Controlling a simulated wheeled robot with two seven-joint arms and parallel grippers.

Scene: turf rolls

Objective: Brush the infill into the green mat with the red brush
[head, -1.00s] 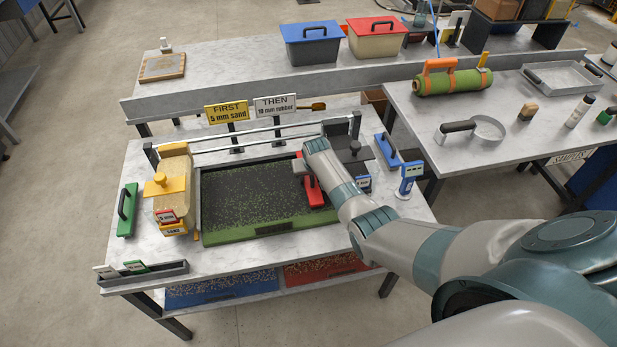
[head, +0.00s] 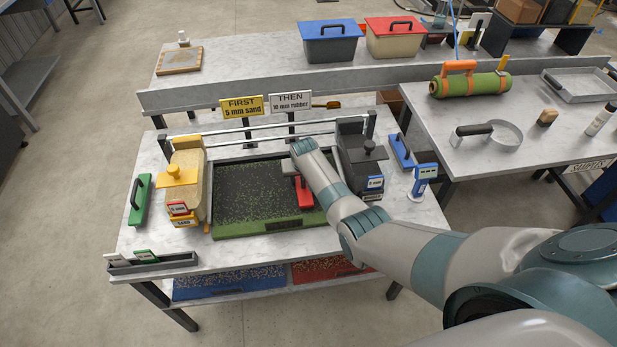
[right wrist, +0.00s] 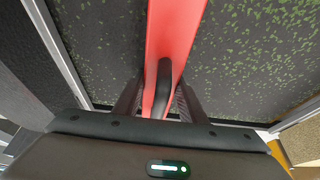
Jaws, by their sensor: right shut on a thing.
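The green mat (head: 262,228) lies in a framed bay on the near table. Its surface is mostly dark with infill, with green flecks showing through and a greener strip at the front edge. The red brush (head: 305,196) is on the right part of the mat; it shows as a red body (right wrist: 178,25) with a dark handle in the right wrist view. My right gripper (right wrist: 160,98) is shut on the brush's handle. In the head view my right arm hides the gripper's fingers and the mat's back right corner. My left gripper is not in view.
A yellow-lidded sand hopper (head: 184,175) stands left of the mat and a black hopper (head: 360,150) right of it. A rail (head: 230,137) runs behind the mat.

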